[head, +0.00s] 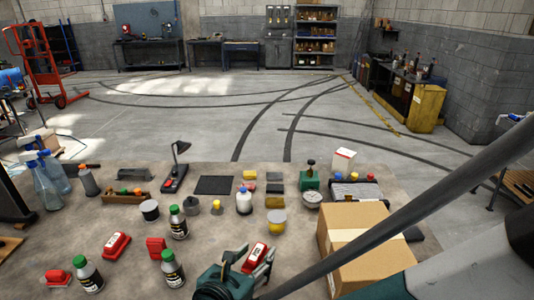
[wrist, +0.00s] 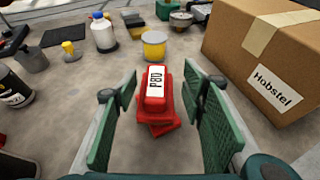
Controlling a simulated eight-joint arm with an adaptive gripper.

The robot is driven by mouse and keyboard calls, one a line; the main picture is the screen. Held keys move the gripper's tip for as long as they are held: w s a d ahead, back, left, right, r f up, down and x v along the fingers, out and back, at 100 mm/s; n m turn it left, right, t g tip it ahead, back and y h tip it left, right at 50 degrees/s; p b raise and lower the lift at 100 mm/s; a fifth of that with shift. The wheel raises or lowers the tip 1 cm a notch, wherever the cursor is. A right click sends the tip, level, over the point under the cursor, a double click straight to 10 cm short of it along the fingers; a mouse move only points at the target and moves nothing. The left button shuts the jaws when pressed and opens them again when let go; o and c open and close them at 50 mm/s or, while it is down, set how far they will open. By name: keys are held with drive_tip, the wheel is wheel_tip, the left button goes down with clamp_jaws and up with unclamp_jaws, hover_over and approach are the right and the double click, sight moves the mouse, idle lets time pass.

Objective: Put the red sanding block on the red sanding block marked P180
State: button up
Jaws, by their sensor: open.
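My gripper (wrist: 158,120) is open, its two green-padded fingers on either side of a red sanding block (wrist: 155,88) and apart from it. This block's white label appears to read P80. More red (wrist: 162,129) shows under its near end at a slightly different angle; I cannot tell for sure whether that is a second block. In the head view the block (head: 255,256) lies just beyond my gripper (head: 243,262). Other red blocks sit to the left: one with a white label (head: 116,244), one plainer (head: 157,247) and one at the front (head: 58,277). Their markings are too small to read.
A cardboard box (head: 352,240) stands close on the right, marked Hobstel in the wrist view (wrist: 268,50). Green-capped bottles (head: 178,222) stand to the left. A yellow-and-grey tub (head: 276,221) is beyond the block. Some bare tabletop lies left of my gripper.

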drive_tip(key=p+v, duration=0.1)
drive_tip(key=v, duration=0.8)
drive_tip(key=shift+s+p, duration=0.35)
drive_tip(key=shift+p, duration=0.05)
drive_tip(key=shift+a+r, duration=0.1)
drive_tip(key=shift+r, duration=0.05)
drive_tip(key=shift+o, duration=1.3)
